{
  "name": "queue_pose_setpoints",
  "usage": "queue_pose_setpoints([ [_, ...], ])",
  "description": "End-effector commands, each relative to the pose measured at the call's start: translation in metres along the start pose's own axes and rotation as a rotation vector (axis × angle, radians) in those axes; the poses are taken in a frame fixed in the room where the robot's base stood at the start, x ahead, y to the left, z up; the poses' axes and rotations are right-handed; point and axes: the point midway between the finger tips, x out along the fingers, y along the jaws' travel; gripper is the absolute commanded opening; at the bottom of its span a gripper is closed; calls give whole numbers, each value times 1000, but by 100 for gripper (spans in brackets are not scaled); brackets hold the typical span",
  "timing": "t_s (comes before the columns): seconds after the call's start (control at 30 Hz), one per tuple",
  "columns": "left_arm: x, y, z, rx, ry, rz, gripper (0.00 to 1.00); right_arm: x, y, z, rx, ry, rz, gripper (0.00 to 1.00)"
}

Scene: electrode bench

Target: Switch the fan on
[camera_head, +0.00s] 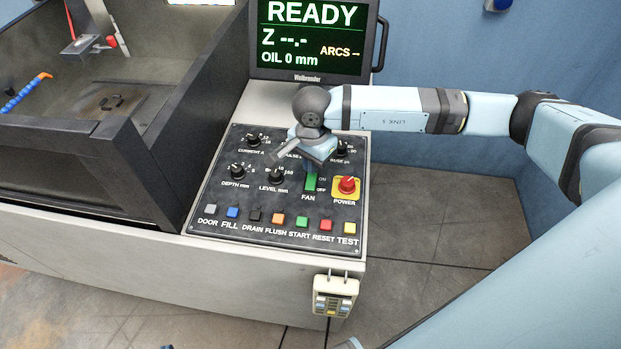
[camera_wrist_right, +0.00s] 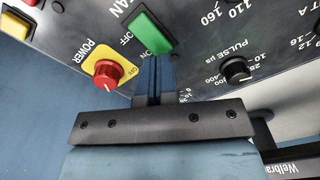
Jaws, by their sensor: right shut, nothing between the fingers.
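The fan switch (camera_head: 311,184) is a green rocker above the word FAN on the black control panel (camera_head: 215,205), with ON and OFF marked beside it. In the right wrist view the green rocker (camera_wrist_right: 150,33) lies just beyond my fingertips. My right gripper (camera_head: 319,152) is over the panel at the switch's upper end and hides part of it. Its fingers (camera_wrist_right: 158,62) are shut together with nothing between them. I cannot tell whether the tips touch the rocker, or which way it is tipped. My left gripper is not in view.
A red power knob (camera_head: 347,185) on a yellow plate sits right beside the switch. Dials and a row of coloured buttons (camera_head: 279,219) share the panel. A monitor (camera_head: 313,38) reading READY stands behind. A pendant (camera_head: 335,294) hangs on the front.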

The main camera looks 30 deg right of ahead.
Motion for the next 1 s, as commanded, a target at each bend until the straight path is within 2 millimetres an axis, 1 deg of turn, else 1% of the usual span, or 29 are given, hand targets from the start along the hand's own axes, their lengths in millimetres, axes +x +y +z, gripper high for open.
queue_pose_setpoints([
  [0.57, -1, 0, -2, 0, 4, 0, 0, 0, 0, 0, 0, 0, 0, 0],
  [1.0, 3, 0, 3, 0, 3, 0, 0, 6, 0, 0, 0, 0, 0, 0],
])
